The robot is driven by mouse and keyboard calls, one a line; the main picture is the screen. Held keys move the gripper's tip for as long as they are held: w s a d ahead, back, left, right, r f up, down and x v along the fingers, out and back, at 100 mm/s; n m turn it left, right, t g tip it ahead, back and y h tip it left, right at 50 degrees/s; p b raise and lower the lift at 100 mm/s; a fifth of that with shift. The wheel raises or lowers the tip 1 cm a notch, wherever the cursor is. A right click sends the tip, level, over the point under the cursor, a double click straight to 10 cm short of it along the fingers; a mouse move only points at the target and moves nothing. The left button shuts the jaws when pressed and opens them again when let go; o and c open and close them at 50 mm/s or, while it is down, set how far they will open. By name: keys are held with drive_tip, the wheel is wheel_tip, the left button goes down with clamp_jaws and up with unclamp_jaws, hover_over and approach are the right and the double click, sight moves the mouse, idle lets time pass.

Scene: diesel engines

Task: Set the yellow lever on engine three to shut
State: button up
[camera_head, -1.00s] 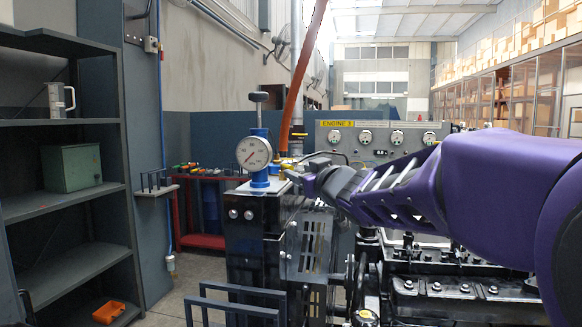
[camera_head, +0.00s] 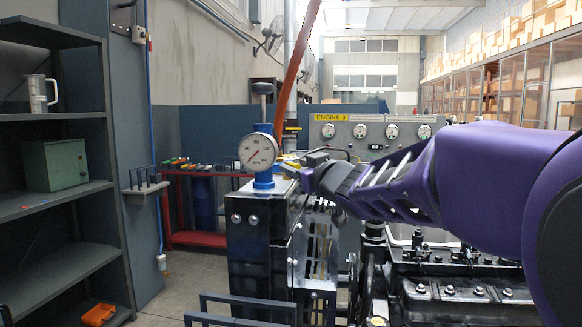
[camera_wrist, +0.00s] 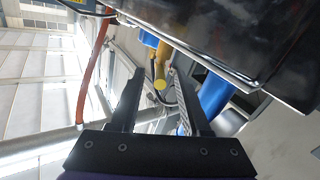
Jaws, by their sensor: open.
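The yellow lever (camera_wrist: 160,72) shows in the wrist view, its round end towards the camera. My gripper (camera_wrist: 158,78) is open, with one dark finger on each side of the lever and visible gaps between. How deep the lever sits between the fingers is hard to tell. In the head view my gripper (camera_head: 306,178) is just right of the blue gauge post, over the dark engine block. Only a small yellow patch (camera_head: 290,157) shows behind it; the lever's full shape is hidden there. A panel (camera_head: 352,134) behind carries a yellow "ENGINE 3" label.
A white gauge (camera_head: 258,152) on a blue post stands close left of my gripper. An orange-brown hose (camera_head: 295,70) rises behind it. The black engine (camera_head: 455,288) lies under my arm. A dark shelf (camera_head: 60,200) stands at far left, with bare floor beside it.

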clamp_jaws()
drive_tip(key=shift+d+r+y+p, duration=0.2)
drive_tip(key=shift+y+p, duration=0.1)
drive_tip(key=shift+p, duration=0.55)
drive_tip(key=w+d+n+g+y+p, duration=0.1)
drive_tip(key=n+g+y+p, duration=0.1)
drive_tip(key=n+g+y, duration=0.1)
drive_tip(key=w+d+n+g+y+p, duration=0.1)
drive_tip(key=n+g+y+p, duration=0.2)
drive_tip(key=n+g, duration=0.1)
drive_tip(key=w+d+n+g+y+p, duration=0.1)
drive_tip(key=w+n+g+y+p, duration=0.1)
drive_tip(key=n+g+y+p, duration=0.1)
drive_tip(key=shift+f+n+g+y, duration=0.2)
drive_tip(key=shift+n+g+y, duration=0.3)
drive_tip(key=shift+g, duration=0.9)
drive_tip(key=shift+a+r, duration=0.1)
